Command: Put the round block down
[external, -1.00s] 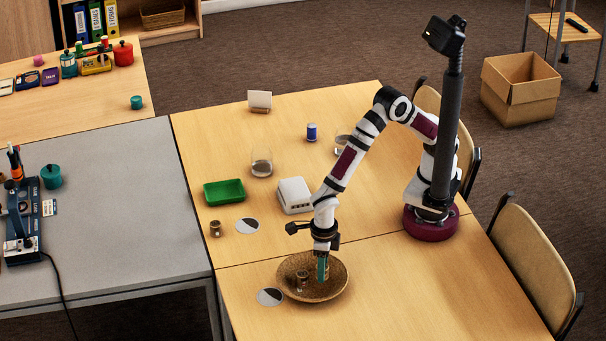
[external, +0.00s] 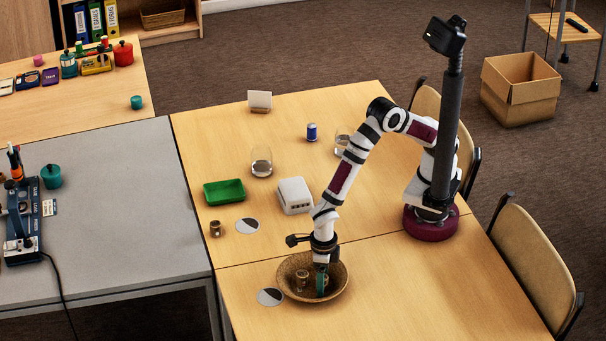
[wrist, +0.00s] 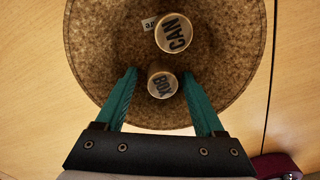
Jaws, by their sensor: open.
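A brown speckled bowl (external: 340,290) stands on the near table; it fills the upper part of the wrist view (wrist: 95,40). Inside it are two round brown blocks with pale tops. The one marked BOX (wrist: 162,85) is between my gripper's teal fingers, with a gap on each side. The one marked CAN (wrist: 173,33) is just beyond the fingertips; one block also shows in the external view (external: 301,279). My gripper (wrist: 160,74) is open and reaches down into the bowl. In the external view my gripper (external: 321,284) partly hides the bowl's inside.
A white-and-dark disc (external: 270,297) lies left of the bowl, another (external: 247,225) farther back. A similar small brown block (external: 215,229) stands near the green tray (external: 224,191). A white box (external: 294,195) and a glass (external: 262,161) stand behind. The table right of the bowl is clear.

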